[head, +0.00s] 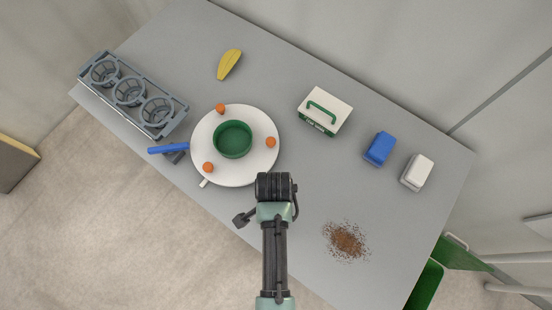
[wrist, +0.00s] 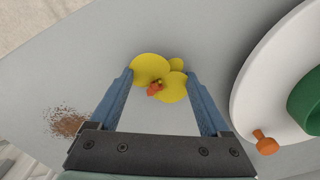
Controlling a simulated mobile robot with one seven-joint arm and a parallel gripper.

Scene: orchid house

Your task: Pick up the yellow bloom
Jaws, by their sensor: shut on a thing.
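The yellow bloom (wrist: 172,88), with rounded petals and an orange-red centre, shows in the wrist view between the two blue fingers of my gripper (wrist: 159,76). The fingers are closed on it from both sides, and the grey table top (wrist: 215,50) lies below. In the head view my arm hides the bloom and the fingertips. There the gripper's dark wrist end (head: 276,186) is over the table just below the white round plate.
The white plate (head: 207,128) carries a green bowl (head: 232,139) and orange knobs. A rack of cups (head: 130,92), a blue-handled tool (head: 168,149), a banana (head: 229,64), a lidded box (head: 325,108), blue (head: 380,148) and white blocks (head: 417,172), and brown crumbs (head: 345,241) lie around.

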